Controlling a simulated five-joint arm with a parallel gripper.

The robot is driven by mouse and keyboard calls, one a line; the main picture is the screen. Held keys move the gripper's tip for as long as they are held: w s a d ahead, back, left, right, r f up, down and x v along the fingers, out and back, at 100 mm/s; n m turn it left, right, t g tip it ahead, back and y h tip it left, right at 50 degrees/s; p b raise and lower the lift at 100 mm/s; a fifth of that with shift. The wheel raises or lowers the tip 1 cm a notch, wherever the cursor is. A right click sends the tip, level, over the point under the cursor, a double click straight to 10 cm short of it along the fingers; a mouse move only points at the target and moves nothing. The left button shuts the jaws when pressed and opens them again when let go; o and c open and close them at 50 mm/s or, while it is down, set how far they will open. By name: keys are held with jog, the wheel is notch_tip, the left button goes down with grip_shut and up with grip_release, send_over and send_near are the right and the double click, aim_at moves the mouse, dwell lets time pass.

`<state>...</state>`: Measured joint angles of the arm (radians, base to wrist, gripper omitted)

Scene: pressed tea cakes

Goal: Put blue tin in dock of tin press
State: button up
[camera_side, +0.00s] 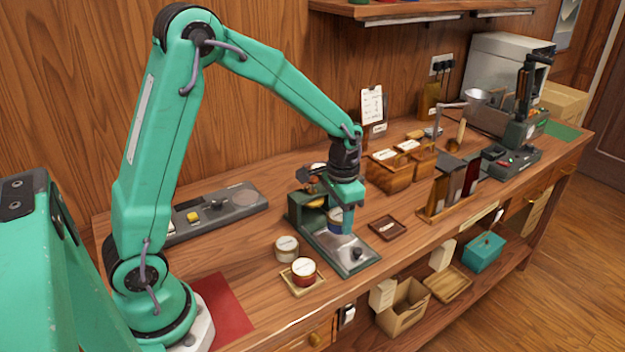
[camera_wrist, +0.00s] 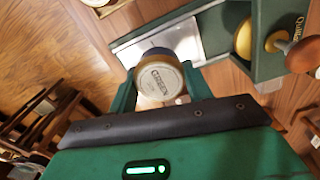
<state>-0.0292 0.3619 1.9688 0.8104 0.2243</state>
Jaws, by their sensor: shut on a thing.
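The blue tin (camera_side: 335,227) shows a blue side between the jaws of my gripper (camera_side: 347,222). In the wrist view the tin (camera_wrist: 160,80) has a pale lid with printed lettering, and the jaws close on it from both sides. The tin press (camera_side: 306,212) is dark green with a pale metal plate at its front. My gripper is over the press base, and the tin is close to the press body. In the wrist view the press (camera_wrist: 268,68) is at upper right. The jaws partly hide the tin, and I cannot tell whether it touches the base.
A cream tin (camera_side: 286,250) and a red-sided tin (camera_side: 304,272) on a small wooden tray stand left of the press. A grey panel (camera_side: 222,212) is behind left. Wooden boxes (camera_side: 388,172) are behind right.

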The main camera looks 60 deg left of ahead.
aim_at(336, 237)
jog(key=shift+w+a+f, duration=0.35)
jog(key=shift+a+f, duration=0.15)
jog(key=shift+a, duration=0.25)
jog(key=shift+w+a+f, duration=0.35)
jog(key=shift+a+f, duration=0.1)
jog(key=shift+a, duration=0.25)
jog(key=shift+f, duration=2)
jog(key=shift+f, duration=0.15)
jog(key=o, duration=1)
notch_tip(336, 237, up, 12)
jog(key=shift+r, duration=0.2)
